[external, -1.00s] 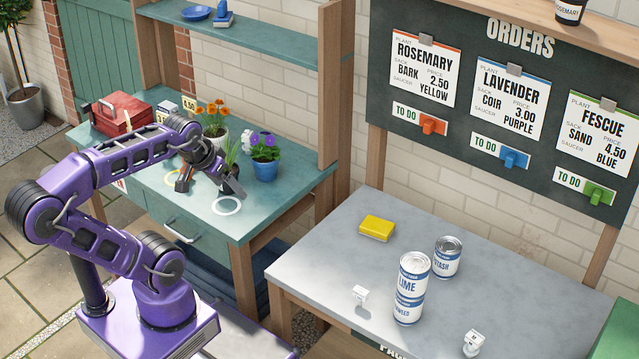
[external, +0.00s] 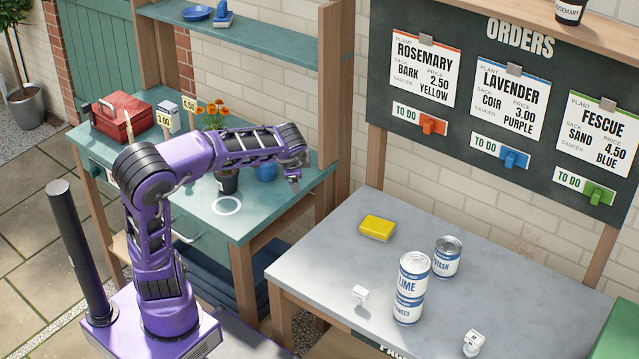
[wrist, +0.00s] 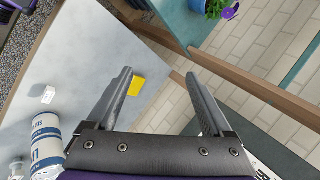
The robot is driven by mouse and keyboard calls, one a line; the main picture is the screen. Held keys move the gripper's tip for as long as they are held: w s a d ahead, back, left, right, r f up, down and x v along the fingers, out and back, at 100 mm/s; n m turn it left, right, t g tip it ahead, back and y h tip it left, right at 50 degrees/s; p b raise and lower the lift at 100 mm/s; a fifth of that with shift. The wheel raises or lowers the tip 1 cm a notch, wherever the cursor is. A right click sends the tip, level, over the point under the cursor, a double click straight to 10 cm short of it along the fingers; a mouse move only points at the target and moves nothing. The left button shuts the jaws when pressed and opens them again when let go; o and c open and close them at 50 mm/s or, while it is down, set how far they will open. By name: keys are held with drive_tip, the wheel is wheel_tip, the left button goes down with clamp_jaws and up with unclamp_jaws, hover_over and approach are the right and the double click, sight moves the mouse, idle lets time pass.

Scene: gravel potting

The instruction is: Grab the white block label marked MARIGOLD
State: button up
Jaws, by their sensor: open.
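Two small white blocks stand on the grey table: one (external: 361,294) near its front left edge and one (external: 473,343) farther right near the front. Their marks are too small to read, so I cannot tell which is MARIGOLD. A white block also shows at the left of the wrist view (wrist: 48,94). My gripper (external: 293,184) is open and empty, above the right end of the teal bench, left of and apart from the blocks. Its two spread fingers show in the wrist view (wrist: 158,76).
Stacked cans (external: 410,290), another can (external: 447,258) and a yellow sponge (external: 377,228) stand on the grey table (external: 330,255). The teal bench (external: 190,195) holds potted plants, a red toolbox (external: 122,115) and price tags. A gap separates bench and table.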

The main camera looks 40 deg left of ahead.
drive_tip(key=w+d+f+m+h+b, duration=0.1)
drive_tip(key=w+d+m+h, duration=0.1)
drive_tip(key=w+d+m, duration=0.35)
drive_tip(key=m+t+h+p, duration=0.25)
drive_tip(key=m+t, duration=0.55)
drive_tip(key=m, duration=1.3)
approach(359, 291)
drive_tip(key=shift+n, duration=0.25)
drive_tip(key=p+x, duration=0.1)
drive_tip(key=x, duration=0.7)
drive_tip(key=shift+w+f, duration=0.15)
drive_tip(key=shift+w, duration=0.1)
drive_tip(key=shift+x, duration=2.65)
drive_tip(key=shift+s+d+f, duration=0.1)
clamp_jaws()
